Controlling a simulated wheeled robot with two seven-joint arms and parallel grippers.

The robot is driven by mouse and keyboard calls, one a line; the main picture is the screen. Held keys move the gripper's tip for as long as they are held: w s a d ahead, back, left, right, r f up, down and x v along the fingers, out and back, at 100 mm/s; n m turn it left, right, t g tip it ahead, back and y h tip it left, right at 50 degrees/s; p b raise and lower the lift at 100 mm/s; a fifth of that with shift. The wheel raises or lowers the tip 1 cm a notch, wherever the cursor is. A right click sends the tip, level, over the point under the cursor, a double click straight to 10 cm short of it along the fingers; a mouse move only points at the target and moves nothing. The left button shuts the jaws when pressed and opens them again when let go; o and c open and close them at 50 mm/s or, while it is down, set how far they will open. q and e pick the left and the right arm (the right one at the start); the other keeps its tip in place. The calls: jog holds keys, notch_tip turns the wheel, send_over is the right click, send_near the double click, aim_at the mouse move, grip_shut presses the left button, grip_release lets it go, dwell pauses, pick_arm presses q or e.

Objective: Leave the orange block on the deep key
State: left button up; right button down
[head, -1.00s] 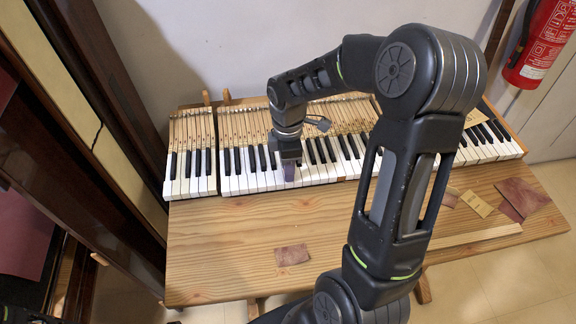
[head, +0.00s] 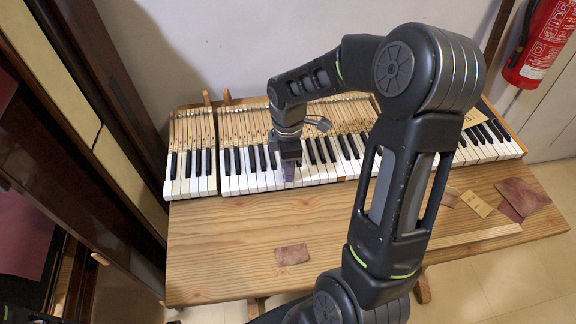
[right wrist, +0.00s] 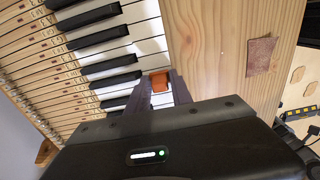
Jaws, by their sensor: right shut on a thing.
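My right gripper (head: 290,174) points down over the front ends of the white keys, left of the middle of the keyboard (head: 240,184). In the right wrist view its two dark fingers (right wrist: 158,92) are shut on the orange block (right wrist: 159,82). The block is small and sits at the fingertips, over or on the white key fronts near the wooden table edge. Whether it touches a key is unclear. In the head view I cannot make out the block behind the gripper. I cannot tell which key is the deep one. My left gripper is not in view.
The wooden table (head: 220,255) is mostly bare in front of the keys. A brown leather patch (head: 292,254) lies on it, with more scraps (head: 522,196) and a tan card (head: 477,204) at the right. A fire extinguisher (head: 540,45) hangs at the upper right.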

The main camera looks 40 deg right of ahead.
jog(key=shift+f+b, duration=0.65)
jog(key=shift+f, duration=0.3)
dwell(1.1)
jog(key=c, duration=1.5)
grip_release()
jog(key=shift+r, duration=0.2)
jog(key=shift+r+p, duration=0.95)
jog(key=shift+r, duration=0.05)
jog(key=shift+o, duration=0.2)
jog(key=o, duration=0.5)
jog(key=shift+o, duration=0.2)
